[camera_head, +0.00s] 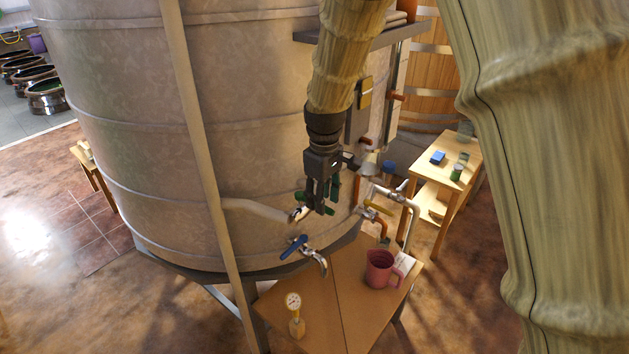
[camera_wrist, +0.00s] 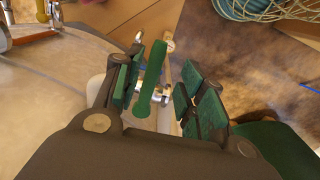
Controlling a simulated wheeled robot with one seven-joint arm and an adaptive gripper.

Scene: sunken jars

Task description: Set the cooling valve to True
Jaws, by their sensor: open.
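A valve with a green lever handle (camera_wrist: 151,75) and a metal body shows in the wrist view. The lever lies between the fingers of my gripper (camera_wrist: 162,88), with a visible gap on the right side. The gripper is open, with green pads on its fingers. In the head view my gripper (camera_head: 317,198) is beside the big tank's (camera_head: 180,130) lower wall, above a valve with a blue lever (camera_head: 293,247). A valve with a yellow lever (camera_head: 378,207) is to the right. No label shows which one is the cooling valve. The green lever is hard to separate from my fingers in the head view.
A wooden table (camera_head: 340,320) below holds a pink mug (camera_head: 380,269) and a pressure gauge (camera_head: 293,303). Pipes (camera_head: 412,225) run at the right of the tank. A slanted post (camera_head: 205,170) stands left of my gripper. A small shelf table (camera_head: 450,160) is behind right.

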